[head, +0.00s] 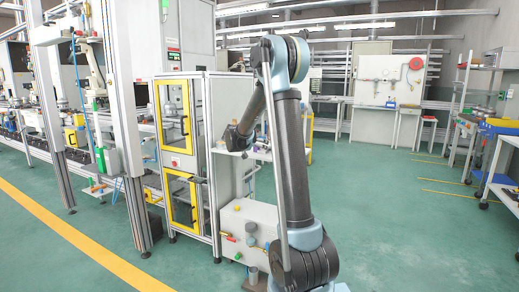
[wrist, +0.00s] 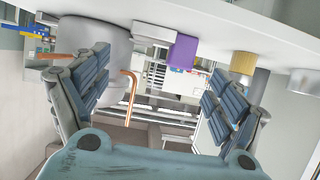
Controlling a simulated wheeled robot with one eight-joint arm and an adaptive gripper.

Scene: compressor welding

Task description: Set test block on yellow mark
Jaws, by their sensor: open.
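In the wrist view my gripper (wrist: 161,68) is open, with its ribbed fingers wide apart and nothing held between them. The picture looks upside down, with a white worktop (wrist: 220,22) along the top. A purple block (wrist: 183,50) is on that surface, beyond the gap between the fingers. I cannot tell whether it is the test block. I cannot make out a yellow mark on the surface. In the head view my gripper is small and dark at the white work table (head: 256,155), beside the yellow-framed cabinet.
In the wrist view a large grey cylinder (wrist: 85,35) with a bent copper pipe (wrist: 130,85) stands behind the left finger. In the head view the yellow-framed cabinet (head: 185,150) stands left; green floor (head: 390,200) is clear right.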

